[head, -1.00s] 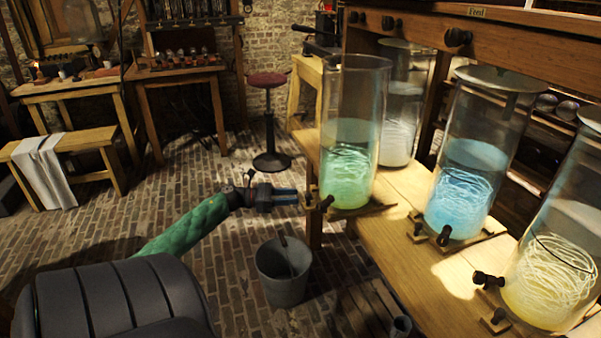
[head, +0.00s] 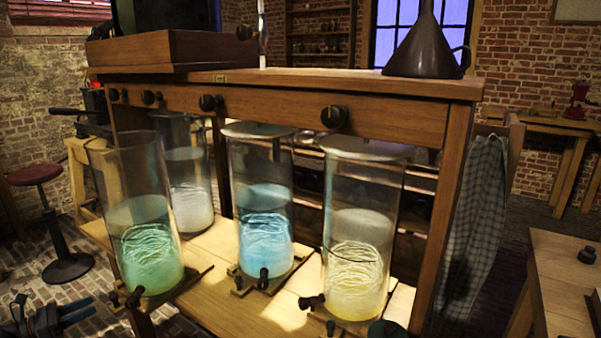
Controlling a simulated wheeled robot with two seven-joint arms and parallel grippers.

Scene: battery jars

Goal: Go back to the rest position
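A glass jar with green liquid (head: 150,258) stands at the left end of the wooden bench, with a dark tap (head: 132,298) at its base. A jar with blue liquid (head: 265,240) stands in the middle and a jar with yellow liquid (head: 355,282) to its right. A jar with pale contents (head: 190,192) stands behind. My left gripper (head: 84,312) is at the lower left edge, left of the green jar's tap and apart from it. Its fingers look parted, with nothing seen between them.
The wooden bench (head: 215,298) has an upper shelf with dark knobs and a dark funnel (head: 427,45) on top. A checked cloth (head: 475,220) hangs at its right end. A stool (head: 35,175) stands at the left. Another table (head: 570,265) is at the right.

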